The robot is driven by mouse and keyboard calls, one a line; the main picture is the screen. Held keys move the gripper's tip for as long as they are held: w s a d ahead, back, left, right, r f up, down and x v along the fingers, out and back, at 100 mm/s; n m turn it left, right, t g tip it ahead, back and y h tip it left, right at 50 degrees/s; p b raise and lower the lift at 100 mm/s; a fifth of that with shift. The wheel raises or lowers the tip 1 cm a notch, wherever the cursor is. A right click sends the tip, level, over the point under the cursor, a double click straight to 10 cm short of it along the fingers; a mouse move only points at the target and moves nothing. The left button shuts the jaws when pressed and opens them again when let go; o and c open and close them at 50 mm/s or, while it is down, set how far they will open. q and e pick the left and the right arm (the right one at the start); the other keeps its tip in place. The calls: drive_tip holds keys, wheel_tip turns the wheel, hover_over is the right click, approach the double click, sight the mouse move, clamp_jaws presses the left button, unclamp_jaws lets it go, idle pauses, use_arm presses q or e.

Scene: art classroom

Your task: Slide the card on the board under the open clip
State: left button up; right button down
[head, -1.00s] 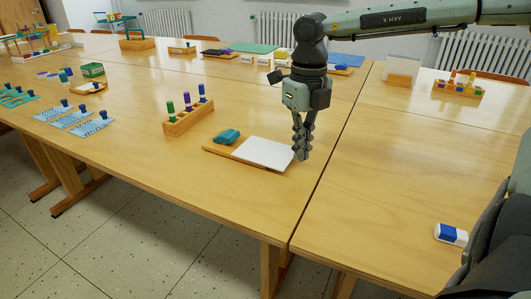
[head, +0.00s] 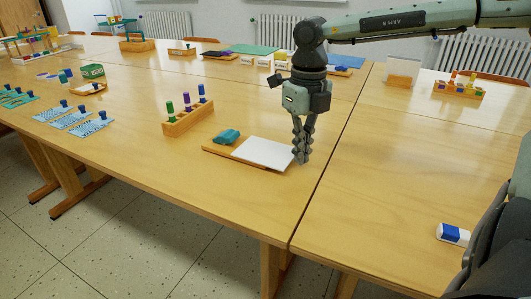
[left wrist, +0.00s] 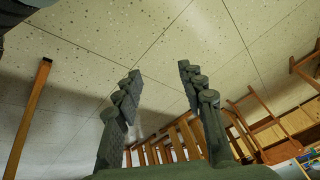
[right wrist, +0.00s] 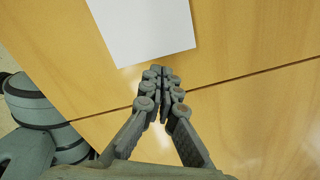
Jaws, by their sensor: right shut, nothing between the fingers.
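The white card (head: 264,153) lies flat on the wooden board (head: 215,151) near the table's front right corner. It also shows in the right wrist view (right wrist: 140,28). The teal clip (head: 227,136) sits at the board's left end, beside the card's left edge; how far it is open is too small to tell. My right gripper (head: 300,160) points down, shut and empty, at the card's right edge. In the right wrist view its fingertips (right wrist: 160,70) are close to the card's near edge; contact cannot be told. My left gripper (left wrist: 158,75) is open and empty over the floor.
A wooden block with several coloured pegs (head: 188,122) stands behind the board. Blue knobbed cards (head: 77,118) lie at the left. A blue and white eraser (head: 453,234) lies at the right. The table right of the seam is mostly clear.

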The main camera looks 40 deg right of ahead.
sight(286, 157)
use_arm(q)
drive_tip(key=shift+w+d+r+t+b, duration=0.15)
drive_tip(key=shift+d+r+b, duration=0.05)
drive_tip(key=shift+r, duration=0.2)
drive_tip(key=shift+w+d+r+t+b, duration=0.1)
drive_tip(key=shift+d+r+t+b, duration=0.1)
drive_tip(key=shift+r, duration=0.15)
use_arm(e)
drive_tip(key=shift+f, duration=0.4)
use_arm(q)
drive_tip(key=shift+w+d+r+t+h, duration=0.25)
drive_tip(key=shift+w+d+t, duration=0.1)
drive_tip(key=shift+w+d, duration=0.25)
drive_tip(key=shift+w+d+r+t+h, duration=0.2)
drive_tip(key=shift+w+d+t, duration=0.15)
drive_tip(key=shift+w, duration=0.35)
use_arm(e)
drive_tip(key=shift+f, duration=0.25)
use_arm(q)
drive_tip(key=shift+w+d+r+m+t+h+b, duration=0.15)
drive_tip(key=shift+w+d+r+t+b, duration=0.2)
drive_tip(key=shift+w+d, duration=0.15)
drive_tip(key=shift+w+d+r+m+t+h+b, duration=0.1)
drive_tip(key=shift+w+d+r+m+t+b, duration=0.1)
drive_tip(key=shift+w+d+r+t, duration=0.25)
use_arm(e)
drive_tip(key=shift+f, duration=0.25)
